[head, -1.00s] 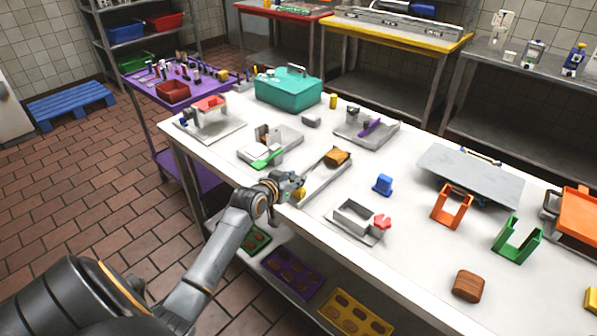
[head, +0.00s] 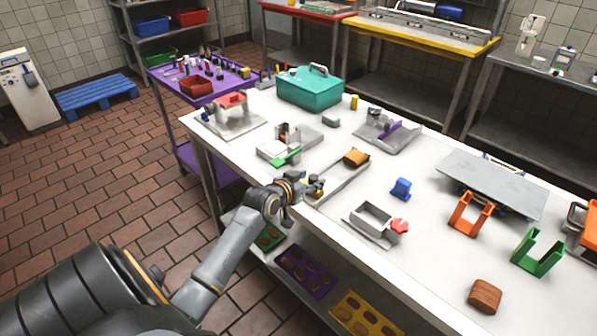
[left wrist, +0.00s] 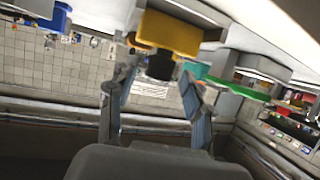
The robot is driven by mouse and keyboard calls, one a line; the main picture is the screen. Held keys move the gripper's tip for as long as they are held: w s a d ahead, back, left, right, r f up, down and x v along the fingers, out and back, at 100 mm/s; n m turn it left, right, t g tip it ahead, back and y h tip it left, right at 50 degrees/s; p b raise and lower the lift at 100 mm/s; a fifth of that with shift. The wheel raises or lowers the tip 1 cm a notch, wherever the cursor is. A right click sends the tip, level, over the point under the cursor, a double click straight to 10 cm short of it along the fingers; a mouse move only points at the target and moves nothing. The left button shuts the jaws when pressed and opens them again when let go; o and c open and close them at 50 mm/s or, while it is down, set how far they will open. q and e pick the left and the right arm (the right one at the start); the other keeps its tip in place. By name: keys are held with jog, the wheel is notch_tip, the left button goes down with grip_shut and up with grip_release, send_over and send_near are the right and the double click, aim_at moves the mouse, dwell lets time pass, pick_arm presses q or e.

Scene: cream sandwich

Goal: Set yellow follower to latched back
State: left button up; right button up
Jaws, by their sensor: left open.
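The yellow follower (left wrist: 170,32) fills the top middle of the left wrist view, with a black knob (left wrist: 160,66) on it. In the head view a small yellow part (head: 319,183) shows at the near end of a long grey track (head: 340,181), partly hidden by my gripper. My left gripper (head: 316,187) is at the track's near end by the table edge. In the left wrist view its open fingers (left wrist: 158,78) stand on either side of the knob; contact cannot be told. My right gripper is not in view.
A teal case (head: 310,88) stands behind. The table front between them is mostly clear.

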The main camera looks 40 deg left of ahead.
pick_arm(q)
jog(key=v, duration=1.1)
jog(key=shift+f, duration=0.1)
jog(key=s+d+f+g, duration=0.2)
jog(key=s+f, duration=0.1)
jog(key=f, duration=0.8)
jog(key=s+d+f+g, duration=0.15)
jog(key=s+f, duration=0.25)
jog(key=f, duration=0.7)
jog(key=s+d+f+g, duration=0.1)
jog(key=s+f+g, duration=0.2)
jog(key=f, duration=0.8)
jog(key=s+d+f+m+g, duration=0.1)
jog(key=s+d+f, duration=0.3)
jog(key=s, duration=0.6)
jog(key=s+d+f+m+g+h, duration=0.1)
jog(key=s+d+f+g, duration=0.2)
jog(key=s+f, duration=0.6)
jog(key=s+d+f+m+g, duration=0.2)
jog(key=s+d+f, duration=0.5)
jog(key=s, duration=0.5)
jog(key=shift+s+f+h, duration=0.2)
jog(key=shift+f+h, duration=0.05)
jog(key=shift+h, duration=0.05)
